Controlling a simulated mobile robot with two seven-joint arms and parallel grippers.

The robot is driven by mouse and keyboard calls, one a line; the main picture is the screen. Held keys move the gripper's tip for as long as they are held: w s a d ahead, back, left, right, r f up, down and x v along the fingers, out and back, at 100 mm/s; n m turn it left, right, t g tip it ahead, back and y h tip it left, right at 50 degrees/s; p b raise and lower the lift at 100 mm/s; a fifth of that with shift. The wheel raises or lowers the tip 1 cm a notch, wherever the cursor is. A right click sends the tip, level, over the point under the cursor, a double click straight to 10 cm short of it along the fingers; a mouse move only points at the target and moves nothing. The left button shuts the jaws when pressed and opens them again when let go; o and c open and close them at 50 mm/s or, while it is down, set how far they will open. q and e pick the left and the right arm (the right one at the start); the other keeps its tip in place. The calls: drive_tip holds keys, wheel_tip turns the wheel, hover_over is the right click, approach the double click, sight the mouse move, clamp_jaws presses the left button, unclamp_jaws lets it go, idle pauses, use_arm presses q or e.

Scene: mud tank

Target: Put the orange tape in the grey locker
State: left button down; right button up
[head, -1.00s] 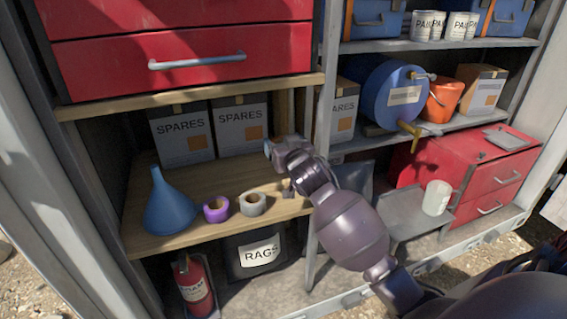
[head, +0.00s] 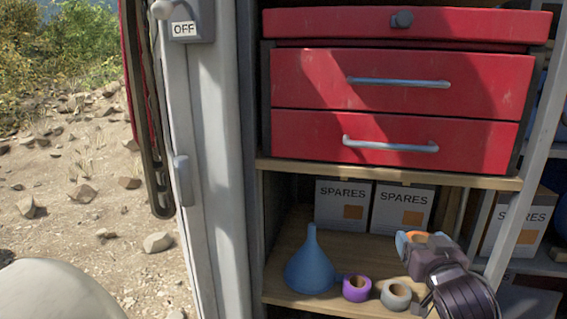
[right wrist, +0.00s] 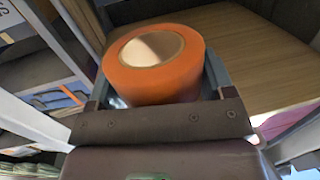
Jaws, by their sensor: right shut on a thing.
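The orange tape (right wrist: 153,62) is a thick roll between the two fingers of my right gripper in the right wrist view. My right gripper (head: 416,239) is shut on it, and part of the orange tape (head: 419,237) shows between the fingers in the head view. The gripper is at the wooden lower shelf, just right of the grey tape and in front of the SPARES boxes. I cannot pick out a grey locker for certain in these views. My left gripper is not in view.
Purple tape (head: 357,288), grey tape (head: 396,294) and a blue funnel (head: 311,265) stand on the wooden shelf (head: 283,240). SPARES boxes (head: 342,205) stand behind. Red drawers (head: 400,105) are above. A grey post with an OFF switch box (head: 188,22) stands left, with open stony ground beyond.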

drive_tip(key=s+a+f+y, duration=0.1)
drive_tip(key=s+a+f, duration=0.6)
drive_tip(key=s+f, duration=0.3)
drive_tip(key=shift+a+f+n, duration=0.4)
drive_tip(key=shift+f, duration=0.1)
